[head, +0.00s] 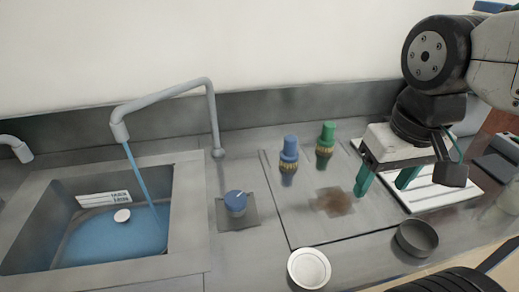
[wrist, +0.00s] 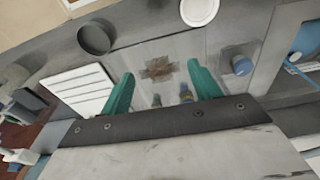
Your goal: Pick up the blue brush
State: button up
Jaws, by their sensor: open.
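The blue brush (head: 289,152) stands upright on the counter's marked panel, with a blue handle on top and a yellowish bristle band. A similar green brush (head: 326,141) stands just to its right. In the wrist view the blue brush (wrist: 186,95) shows small near the bottom, between my fingers, partly cut off by the gripper body. My gripper (head: 385,190) has teal fingers, spread open and empty, above the counter to the right of both brushes. In the wrist view my gripper (wrist: 160,92) also has nothing between its fingertips.
A brown stain (head: 333,201) marks the panel. A white dish (head: 309,268) and a dark bowl (head: 417,238) stand in front. A white ribbed tray (head: 440,190) lies under my gripper. A blue-topped knob (head: 236,202) and a sink (head: 188,225) with running water are left.

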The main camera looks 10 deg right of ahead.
jog(key=w+f+m+h, duration=0.2)
jog(key=w+m, duration=0.2)
jog(key=w, duration=1.1)
jog(key=m+t+h, duration=0.1)
jog(key=m+t, duration=0.1)
jog(key=m, duration=0.2)
send_over(291, 144)
jog(key=a, duration=0.1)
notch_tip(291, 144, down, 8)
jog(key=shift+s+a+f, duration=0.1)
jog(key=shift+w+f+m, duration=0.2)
jog(key=shift+f+m, duration=0.1)
jog(key=x, duration=0.7)
jog(key=shift+w+f, duration=0.1)
jog(key=c, duration=0.7)
